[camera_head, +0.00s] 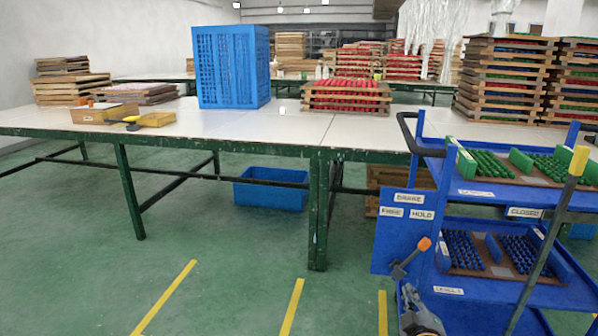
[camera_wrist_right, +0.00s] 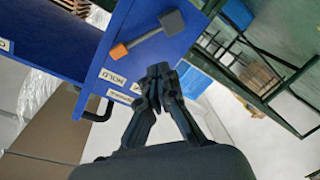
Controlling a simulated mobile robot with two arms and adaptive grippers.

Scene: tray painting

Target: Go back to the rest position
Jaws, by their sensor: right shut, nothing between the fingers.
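My right gripper (camera_head: 409,292) shows at the bottom right of the head view, in front of the blue cart (camera_head: 385,243). In the right wrist view its two dark fingers (camera_wrist_right: 160,72) meet at the tips, with nothing between them. A grey lever with an orange end (camera_head: 424,243) is on the cart's front, just above the gripper. The lever also shows in the wrist view (camera_wrist_right: 143,40), apart from the fingertips. My left gripper is not in view.
The cart carries green pieces (camera_head: 487,165) on its upper level and blue pieces (camera_head: 462,252) below. A long white table (camera_head: 230,125) on green legs stands behind. It bears a blue crate (camera_head: 232,68). The green floor (camera_head: 225,265) at left front is clear.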

